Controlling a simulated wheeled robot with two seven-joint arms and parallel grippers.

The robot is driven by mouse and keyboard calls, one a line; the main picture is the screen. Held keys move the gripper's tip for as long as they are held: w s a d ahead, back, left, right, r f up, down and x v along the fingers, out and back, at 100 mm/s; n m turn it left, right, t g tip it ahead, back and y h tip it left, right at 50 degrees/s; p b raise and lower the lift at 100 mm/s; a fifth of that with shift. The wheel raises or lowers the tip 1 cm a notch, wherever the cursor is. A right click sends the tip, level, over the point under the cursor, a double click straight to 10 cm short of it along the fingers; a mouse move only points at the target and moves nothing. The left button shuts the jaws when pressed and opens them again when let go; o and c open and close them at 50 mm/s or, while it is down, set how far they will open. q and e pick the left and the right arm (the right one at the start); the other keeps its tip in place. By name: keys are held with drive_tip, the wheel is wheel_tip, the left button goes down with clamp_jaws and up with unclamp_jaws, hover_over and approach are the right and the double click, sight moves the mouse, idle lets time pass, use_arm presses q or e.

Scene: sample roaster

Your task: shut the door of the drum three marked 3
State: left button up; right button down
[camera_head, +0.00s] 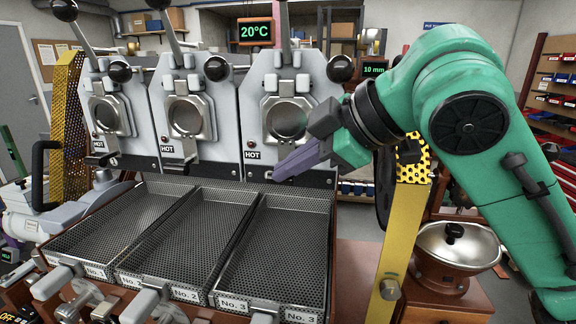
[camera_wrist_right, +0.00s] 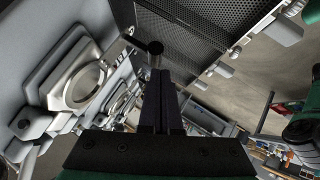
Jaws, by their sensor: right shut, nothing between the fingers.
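The drum three front (camera_head: 258,80) is the rightmost of three pale grey fronts, above the tray marked No. 3. Its round metal door (camera_head: 287,118) shows in the head view and at left in the right wrist view (camera_wrist_right: 82,82). The door looks close against the front; I cannot tell if it is fully shut. My right gripper (camera_head: 277,174) is shut and empty, its purple fingers just below the door. In the right wrist view, a dark cylindrical knob (camera_wrist_right: 155,47) is at the fingertips (camera_wrist_right: 160,75); contact is unclear.
Two similar drum doors (camera_head: 187,117) (camera_head: 106,115) stand to the left, with HOT labels. Perforated trays (camera_head: 275,245) lie below the drums.

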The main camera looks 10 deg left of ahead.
drive_tip(key=v, duration=1.4)
drive_tip(key=shift+d+b, duration=0.2)
drive_tip(key=shift+b, duration=0.15)
drive_tip(key=s+r+p, duration=0.5)
drive_tip(key=r, duration=0.1)
